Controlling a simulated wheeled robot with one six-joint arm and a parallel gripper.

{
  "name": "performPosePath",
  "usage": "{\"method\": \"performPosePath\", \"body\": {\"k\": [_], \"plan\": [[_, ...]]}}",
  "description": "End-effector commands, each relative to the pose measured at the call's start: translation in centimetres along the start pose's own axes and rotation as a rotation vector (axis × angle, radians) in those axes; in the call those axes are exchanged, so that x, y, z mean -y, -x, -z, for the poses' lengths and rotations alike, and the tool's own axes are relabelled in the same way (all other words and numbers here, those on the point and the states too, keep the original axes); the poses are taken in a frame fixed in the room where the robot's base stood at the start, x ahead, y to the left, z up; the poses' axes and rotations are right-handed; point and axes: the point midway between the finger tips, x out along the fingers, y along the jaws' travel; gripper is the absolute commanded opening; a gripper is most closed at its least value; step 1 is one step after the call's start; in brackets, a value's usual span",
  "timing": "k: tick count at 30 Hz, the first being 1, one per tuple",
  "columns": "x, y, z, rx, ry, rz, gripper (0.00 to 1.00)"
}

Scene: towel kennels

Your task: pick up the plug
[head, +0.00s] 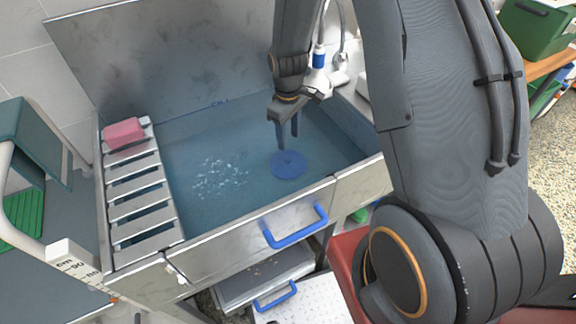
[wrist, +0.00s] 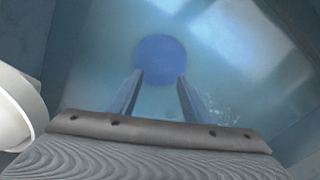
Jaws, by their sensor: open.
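The plug is a round blue disc (head: 289,165) at the bottom of the water-filled metal tub, right of the tub's middle. It also shows in the wrist view (wrist: 160,58) as a blue disc beyond the fingertips. My gripper (head: 288,146) points down into the tub, its fingers over the plug's far side in the head view. In the wrist view my gripper (wrist: 160,76) is open, with its two fingers apart and the plug's near part between their tips. Nothing is held. I cannot tell whether the fingertips touch the plug.
A slatted metal rack (head: 141,198) with a pink sponge (head: 124,133) covers the tub's left end. The tub's walls surround my gripper. White bottles and a tap stand at the back right. A blue handle (head: 296,228) sticks out from the tub's front. Bubbles float left of the plug.

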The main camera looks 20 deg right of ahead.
Motion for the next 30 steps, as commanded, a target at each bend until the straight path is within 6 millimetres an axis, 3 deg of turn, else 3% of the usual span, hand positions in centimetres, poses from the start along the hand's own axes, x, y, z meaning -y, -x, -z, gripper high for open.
{"method": "performPosePath", "body": {"k": [3,19,30], "plan": [[-0.3,-1.6,0.4,0.007,0.028,0.004,0.45],[-0.2,-5.5,0.3,0.010,0.037,0.006,0.45],[-0.1,-9.3,0.2,0.009,0.037,0.005,0.45]]}}
